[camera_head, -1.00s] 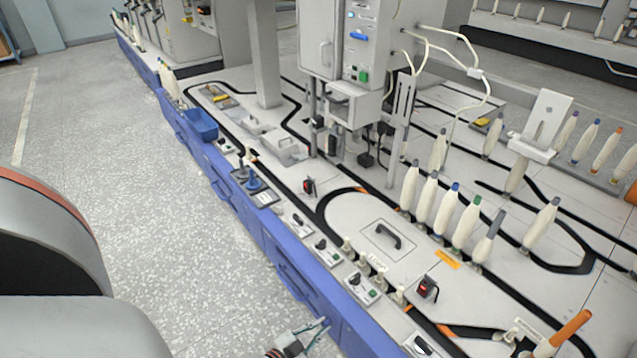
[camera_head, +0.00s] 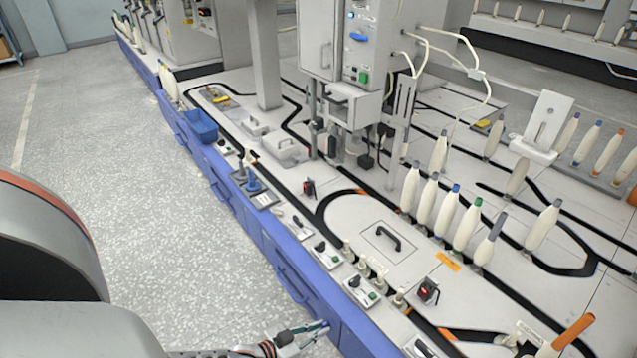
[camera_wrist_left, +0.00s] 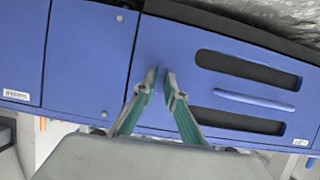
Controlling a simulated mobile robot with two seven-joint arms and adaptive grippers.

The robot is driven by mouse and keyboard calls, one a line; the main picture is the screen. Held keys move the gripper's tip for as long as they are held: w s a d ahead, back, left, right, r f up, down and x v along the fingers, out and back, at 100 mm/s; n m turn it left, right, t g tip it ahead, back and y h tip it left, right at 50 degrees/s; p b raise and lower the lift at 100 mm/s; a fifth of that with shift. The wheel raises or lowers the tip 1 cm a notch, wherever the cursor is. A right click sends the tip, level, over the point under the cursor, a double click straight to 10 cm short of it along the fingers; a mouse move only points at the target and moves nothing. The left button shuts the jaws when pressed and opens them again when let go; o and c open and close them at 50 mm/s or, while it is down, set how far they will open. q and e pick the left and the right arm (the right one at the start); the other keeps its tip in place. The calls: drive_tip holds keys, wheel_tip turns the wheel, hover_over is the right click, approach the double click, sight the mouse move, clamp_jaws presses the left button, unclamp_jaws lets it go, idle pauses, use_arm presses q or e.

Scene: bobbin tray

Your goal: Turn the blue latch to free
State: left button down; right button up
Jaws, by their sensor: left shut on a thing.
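My left gripper (camera_head: 321,328) is at the blue front panel (camera_head: 352,342) of the machine, at the bottom of the head view. In the left wrist view its two fingertips (camera_wrist_left: 160,80) are close together, shut on the small blue latch (camera_wrist_left: 161,71). The latch is the same blue as the panel behind it and mostly hidden by the fingertips, so its turn angle cannot be told. My right gripper is in neither view.
A long blue handle (camera_wrist_left: 254,102) lies between two dark slots, right of the fingertips in the wrist view. Switch boxes (camera_head: 362,291) line the machine's edge above the panel. Open speckled floor (camera_head: 150,190) lies left of the machine.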

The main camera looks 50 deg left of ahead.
use_arm(q)
drive_tip(key=c, duration=2.1)
unclamp_jaws()
drive_tip(key=shift+s+r, duration=0.15)
drive_tip(key=shift+s, duration=0.4)
drive_tip(key=v, duration=1.1)
drive_tip(key=shift+w+r, duration=0.15)
